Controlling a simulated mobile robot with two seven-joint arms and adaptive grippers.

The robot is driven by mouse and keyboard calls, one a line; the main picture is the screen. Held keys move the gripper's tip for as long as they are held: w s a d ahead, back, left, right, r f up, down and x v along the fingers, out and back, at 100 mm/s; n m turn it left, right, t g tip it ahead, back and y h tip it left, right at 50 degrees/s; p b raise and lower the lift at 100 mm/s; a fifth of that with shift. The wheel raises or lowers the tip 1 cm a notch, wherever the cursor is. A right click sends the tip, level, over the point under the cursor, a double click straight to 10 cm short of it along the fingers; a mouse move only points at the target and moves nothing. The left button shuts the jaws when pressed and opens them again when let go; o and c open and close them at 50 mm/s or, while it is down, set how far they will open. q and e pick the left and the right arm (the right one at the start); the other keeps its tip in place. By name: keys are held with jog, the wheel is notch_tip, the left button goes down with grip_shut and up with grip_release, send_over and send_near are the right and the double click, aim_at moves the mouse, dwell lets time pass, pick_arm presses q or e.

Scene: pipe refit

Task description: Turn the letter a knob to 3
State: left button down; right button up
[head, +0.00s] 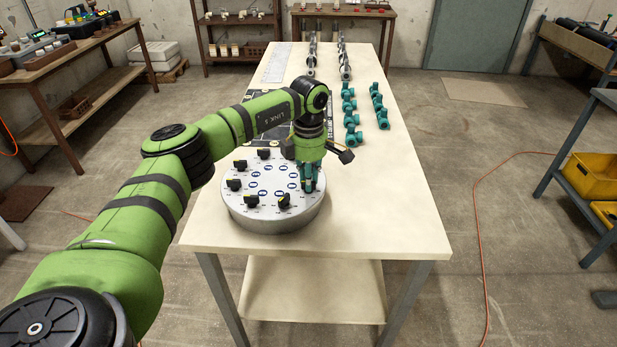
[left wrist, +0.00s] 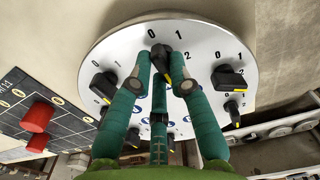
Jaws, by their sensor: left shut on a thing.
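A round white-topped panel (head: 240,199) with a grey side stands near the front of the table and carries several black knobs with yellow marks. My left gripper (head: 308,180) is at its right part, with green fingers reaching down. In the left wrist view the fingers (left wrist: 164,75) are shut on a black knob (left wrist: 161,54) near the panel's edge. The digits 0, 1 and 2 show around this knob, and its yellow mark lies toward the fingers. Its letter cannot be read. Other knobs (left wrist: 104,86) and (left wrist: 230,77) sit on either side. My right gripper is not in view.
A dark board (head: 262,105) lies behind the panel; red knobs (left wrist: 38,117) show on a dark board in the wrist view. Teal pipe fittings (head: 350,105) and metal fittings (head: 311,55) lie farther back. The table's (head: 400,205) front right is clear.

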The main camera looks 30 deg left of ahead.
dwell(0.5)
pick_arm(q)
jog(key=c, duration=1.1)
grip_release()
jog(key=shift+c, duration=0.2)
notch_tip(320, 180, up, 12)
jog(key=shift+d, duration=0.1)
